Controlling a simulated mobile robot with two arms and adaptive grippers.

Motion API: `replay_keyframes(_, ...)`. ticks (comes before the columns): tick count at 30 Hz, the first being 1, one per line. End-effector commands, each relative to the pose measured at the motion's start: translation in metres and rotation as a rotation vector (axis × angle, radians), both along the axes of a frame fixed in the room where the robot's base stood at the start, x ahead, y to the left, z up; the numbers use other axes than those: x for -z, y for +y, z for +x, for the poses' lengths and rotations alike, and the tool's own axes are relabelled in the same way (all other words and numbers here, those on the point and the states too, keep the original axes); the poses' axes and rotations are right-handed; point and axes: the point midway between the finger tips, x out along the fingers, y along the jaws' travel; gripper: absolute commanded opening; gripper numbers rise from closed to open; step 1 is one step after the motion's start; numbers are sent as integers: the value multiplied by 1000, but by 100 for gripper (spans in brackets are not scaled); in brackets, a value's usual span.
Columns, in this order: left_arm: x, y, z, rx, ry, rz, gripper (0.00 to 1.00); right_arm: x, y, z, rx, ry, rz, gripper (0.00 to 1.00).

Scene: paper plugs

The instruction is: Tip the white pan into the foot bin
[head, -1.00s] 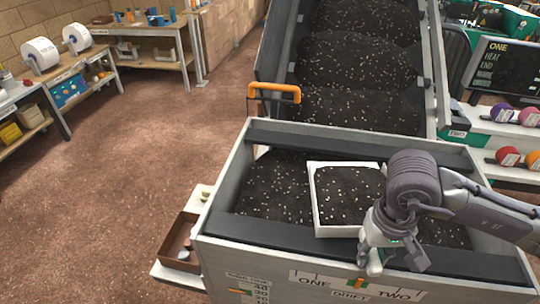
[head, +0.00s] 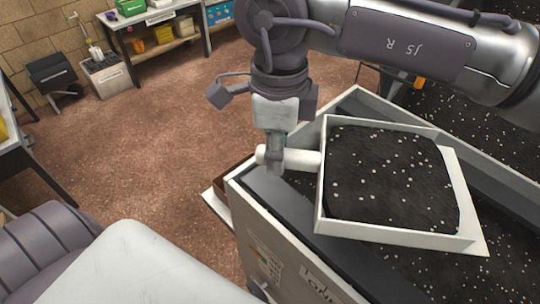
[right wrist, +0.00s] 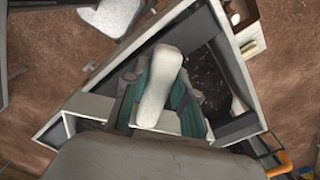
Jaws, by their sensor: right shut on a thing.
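The white pan (head: 322,195) is a square tray full of dark, white-specked soil (head: 385,175). It looks roughly level and sits over the large grey-walled bin (head: 262,215), which also holds dark specked soil. I take this as the foot bin. My right gripper (head: 275,158) is shut on the pan's white handle (head: 303,160), left of the tray. In the right wrist view the handle (right wrist: 160,88) lies between the teal-padded fingers (right wrist: 162,105). I cannot tell the gap between the pan and the soil below. My left gripper is not in view.
The brown floor (head: 150,150) left of the large bin is clear.

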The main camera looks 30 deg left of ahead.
Motion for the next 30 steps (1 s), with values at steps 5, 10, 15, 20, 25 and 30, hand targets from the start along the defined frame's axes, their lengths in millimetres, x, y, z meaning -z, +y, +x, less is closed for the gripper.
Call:
replay_keyframes(5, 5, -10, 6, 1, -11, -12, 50, 6, 10, -7, 53, 1, 1, 0)
replay_keyframes(10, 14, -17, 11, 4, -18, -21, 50, 25, 9, -7, 52, 1, 0, 0)
replay_keyframes(15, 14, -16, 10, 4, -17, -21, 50, 32, 7, -5, 53, 7, 19, 0)
replay_keyframes(20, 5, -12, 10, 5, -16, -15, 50, 8, 0, -3, 53, 29, 92, 0)
replay_keyframes(25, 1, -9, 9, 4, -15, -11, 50, -4, -3, -3, 48, 47, 143, 0)
replay_keyframes(30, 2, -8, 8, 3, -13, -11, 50, -3, -3, -3, 49, 46, 141, 0)
